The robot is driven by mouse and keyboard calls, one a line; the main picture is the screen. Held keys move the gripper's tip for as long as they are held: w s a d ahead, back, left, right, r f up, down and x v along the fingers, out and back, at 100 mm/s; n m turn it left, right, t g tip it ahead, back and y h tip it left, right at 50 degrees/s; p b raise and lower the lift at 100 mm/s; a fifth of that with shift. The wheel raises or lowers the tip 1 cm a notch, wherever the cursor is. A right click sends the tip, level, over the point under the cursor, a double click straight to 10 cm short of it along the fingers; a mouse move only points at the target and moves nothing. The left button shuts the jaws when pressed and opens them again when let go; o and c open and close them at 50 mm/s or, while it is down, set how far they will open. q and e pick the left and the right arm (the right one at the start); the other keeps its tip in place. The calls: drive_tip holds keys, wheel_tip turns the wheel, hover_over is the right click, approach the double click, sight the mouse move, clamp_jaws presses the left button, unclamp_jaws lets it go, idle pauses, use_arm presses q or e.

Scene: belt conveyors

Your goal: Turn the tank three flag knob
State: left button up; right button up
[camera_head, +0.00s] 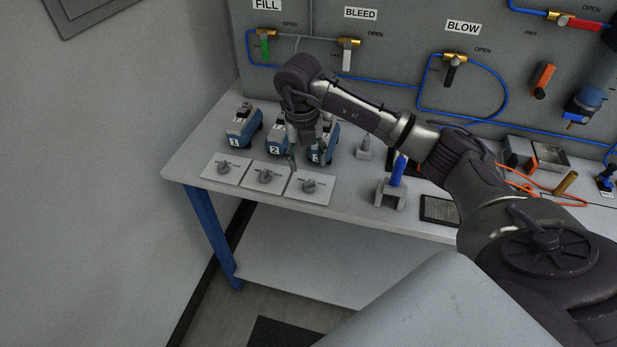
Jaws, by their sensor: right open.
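Several small blue tanks stand in a row at the left of the table: tank one (236,141), tank two (275,149) and tank three (318,157). Each has a white plate with a grey knob in front of it. The tank three knob (309,186) sits on the rightmost plate (321,197). My right gripper (301,163) is open and points down, just above and behind the tank three knob, apart from it as far as I can tell. It partly hides tank three. My left gripper is not in view.
A grey panel behind carries FILL, BLEED and BLOW valves with blue hoses (388,84). A blue-handled tool in a grey holder (390,195) stands right of the plates. A dark flat pad (438,209) and orange cable lie further right. The table's front edge (250,191) is close to the plates.

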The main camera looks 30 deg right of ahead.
sight(309, 182)
drive_tip(key=f, duration=0.4)
drive_tip(key=f+p, duration=0.1)
drive_tip(key=f, duration=0.2)
drive_tip(key=shift+s+d+f, duration=0.1)
drive_tip(key=shift+d+f, duration=0.1)
drive_tip(key=shift+f, duration=0.15)
clamp_jaws()
